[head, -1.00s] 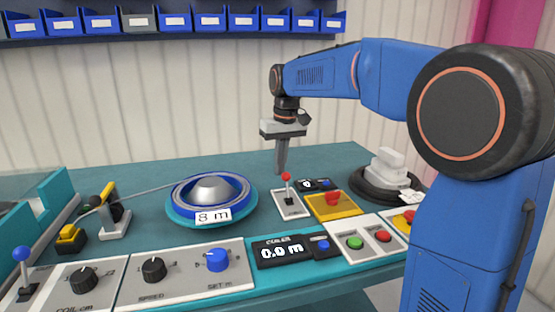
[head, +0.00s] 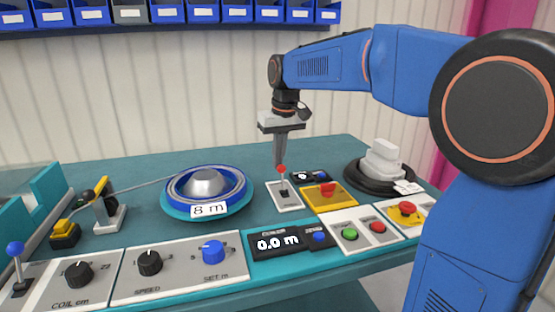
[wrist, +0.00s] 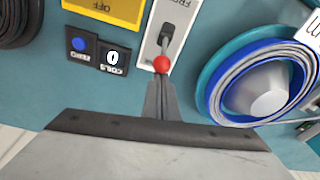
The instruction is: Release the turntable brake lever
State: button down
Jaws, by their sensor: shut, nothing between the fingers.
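The brake lever (head: 281,169) has a red ball knob and stands on a white plate (head: 290,203) just right of the turntable (head: 166,208). In the wrist view the red knob (wrist: 162,64) sits right at my fingertips, and the plate (wrist: 150,48) carries lettering that seems to read FREE. My gripper (head: 279,165) points down and is shut, with nothing between its fingers. Its tips (wrist: 159,84) overlap the knob in the head view; whether they touch it I cannot tell. A reel marked 8 m (head: 208,209) sits on the turntable.
A yellow panel with a red switch (head: 327,190) and a small counter (head: 302,176) stand right of the lever. Control panels (head: 180,266) line the front edge. The bench behind the turntable is clear.

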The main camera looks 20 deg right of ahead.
aim_at(281, 169)
jog(key=shift+s, duration=0.15)
jog(key=shift+s+r+t, duration=0.25)
jog(key=shift+s+t, duration=0.5)
jog(key=shift+t, duration=0.2)
jog(key=shift+s+r+t, duration=0.25)
jog(key=shift+s+t, duration=0.5)
jog(key=shift+t, duration=0.2)
jog(key=shift+s+r+t, duration=0.15)
jog(key=shift+s+t, duration=0.5)
jog(key=shift+t, duration=0.15)
jog(key=shift+w, duration=0.15)
jog(key=shift+r, duration=0.1)
jog(key=shift+r, duration=0.65)
